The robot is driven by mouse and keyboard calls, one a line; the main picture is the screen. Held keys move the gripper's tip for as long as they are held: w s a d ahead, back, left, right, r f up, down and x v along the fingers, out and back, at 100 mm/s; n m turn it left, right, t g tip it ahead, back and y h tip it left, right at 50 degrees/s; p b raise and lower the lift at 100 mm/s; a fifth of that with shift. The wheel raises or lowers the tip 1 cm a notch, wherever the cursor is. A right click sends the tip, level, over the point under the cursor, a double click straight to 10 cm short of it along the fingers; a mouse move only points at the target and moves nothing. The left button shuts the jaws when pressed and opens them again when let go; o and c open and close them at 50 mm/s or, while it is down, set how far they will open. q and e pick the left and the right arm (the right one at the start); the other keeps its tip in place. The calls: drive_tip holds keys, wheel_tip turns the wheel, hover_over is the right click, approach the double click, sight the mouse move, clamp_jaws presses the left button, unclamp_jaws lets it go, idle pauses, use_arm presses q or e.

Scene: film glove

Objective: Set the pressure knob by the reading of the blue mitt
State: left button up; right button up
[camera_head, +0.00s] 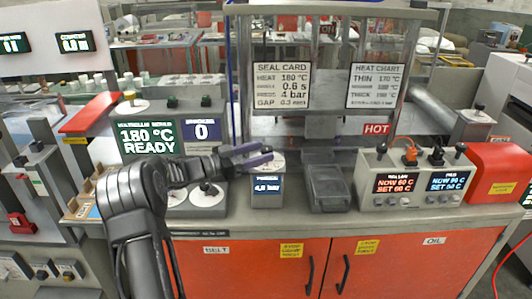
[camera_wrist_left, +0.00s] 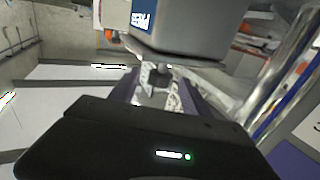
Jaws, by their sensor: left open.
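My left gripper (camera_head: 248,157) is open, its two purple-grey fingers spread at a white dial (camera_head: 266,161) on top of a small unit with a blue display (camera_head: 267,187). The display seems to start with 4; the rest is too small to read surely. In the left wrist view, my left gripper (camera_wrist_left: 155,98) has a small grey knob (camera_wrist_left: 157,76) between or just beyond its fingers; contact cannot be told. The grey box with a blue label (camera_wrist_left: 142,20) is above it. I cannot make out a blue mitt. My right gripper is not in view.
The seal card (camera_head: 282,86) lists 180 °C, 0.6 s and 4 bar. A green display (camera_head: 149,137) reads 180 °C READY. A grey tray (camera_head: 327,188) and a two-display heater console (camera_head: 412,183) stand right.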

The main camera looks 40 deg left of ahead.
use_arm(q)
drive_tip(key=v, duration=0.5)
drive_tip(key=shift+b, duration=0.4)
